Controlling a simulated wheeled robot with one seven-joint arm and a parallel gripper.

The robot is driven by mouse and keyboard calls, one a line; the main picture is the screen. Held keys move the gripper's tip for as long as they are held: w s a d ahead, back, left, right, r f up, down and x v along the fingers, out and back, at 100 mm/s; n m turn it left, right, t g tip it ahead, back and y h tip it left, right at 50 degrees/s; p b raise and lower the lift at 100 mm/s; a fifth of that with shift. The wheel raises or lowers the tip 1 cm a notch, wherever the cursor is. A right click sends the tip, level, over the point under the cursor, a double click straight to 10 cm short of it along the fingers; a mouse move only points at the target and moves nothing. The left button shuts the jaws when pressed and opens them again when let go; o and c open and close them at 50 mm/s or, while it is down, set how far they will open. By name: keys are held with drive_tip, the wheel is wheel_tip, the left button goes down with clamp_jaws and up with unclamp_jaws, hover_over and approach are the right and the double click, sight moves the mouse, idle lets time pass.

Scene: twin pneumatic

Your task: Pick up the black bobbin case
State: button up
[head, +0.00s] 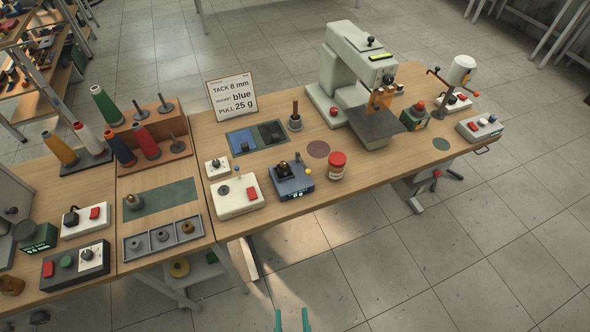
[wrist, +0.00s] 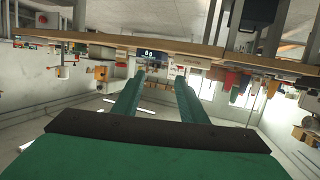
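A small black piece (head: 283,167) sits on top of the blue-grey device with a digital display (head: 293,186), near the table's front edge. It may be the black bobbin case, but it is too small to be sure. A tray (head: 124,250) on the left holds small round parts, grey and brown. My gripper (head: 292,318) is at the bottom of the head view, in front of and apart from the table. In the wrist view its two green fingers (wrist: 157,98) stand apart with nothing between them.
A red-lidded jar (head: 337,167) and a white switch box (head: 237,196) flank the device. Blue and black pads (head: 256,138) lie behind it. A pale sewing machine (head: 350,65) stands at the back right. Thread cones (head: 105,104) stand left. Floor before the table is clear.

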drive_tip(key=d+x, duration=0.1)
drive_tip(key=x, duration=1)
drive_tip(key=g+y, duration=0.1)
drive_tip(key=g, duration=0.1)
approach(283, 164)
drive_tip(key=shift+n, duration=0.3)
drive_tip(key=x, duration=0.5)
drive_tip(key=shift+s+a+f, duration=0.1)
drive_tip(key=shift+a+f, duration=0.15)
drive_tip(key=shift+a, duration=0.05)
drive_tip(key=shift+d+r+x, duration=0.1)
drive_tip(key=shift+d+x, duration=0.05)
drive_tip(key=shift+x, duration=1.2)
drive_tip(key=shift+d+r+x, duration=0.15)
drive_tip(key=shift+x, duration=1.25)
drive_tip(key=shift+c, duration=0.6)
clamp_jaws()
